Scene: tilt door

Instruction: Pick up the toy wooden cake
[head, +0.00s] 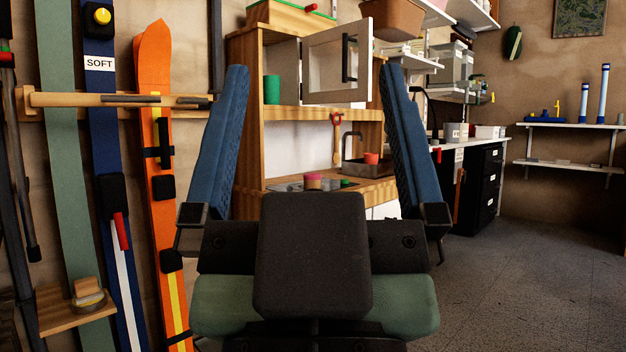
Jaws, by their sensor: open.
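A small round piece with a pink top and a pale brown side, which looks like the toy wooden cake (313,181), sits on the stove top of a wooden toy kitchen (290,113). It is small in the view, and its details are hard to tell. My gripper (314,69) is open and empty, with its two blue fingers spread wide on either side of the toy kitchen. The cake shows between the fingers, farther off, beyond the dark gripper body. The gripper body hides the lower front of the kitchen.
The kitchen's upper cabinet door (338,62) stands open. A green cup (272,89) is on the upper shelf, and a red cup (371,158) is at the sink. Skis (155,150) lean at left. The floor (530,275) at right is clear.

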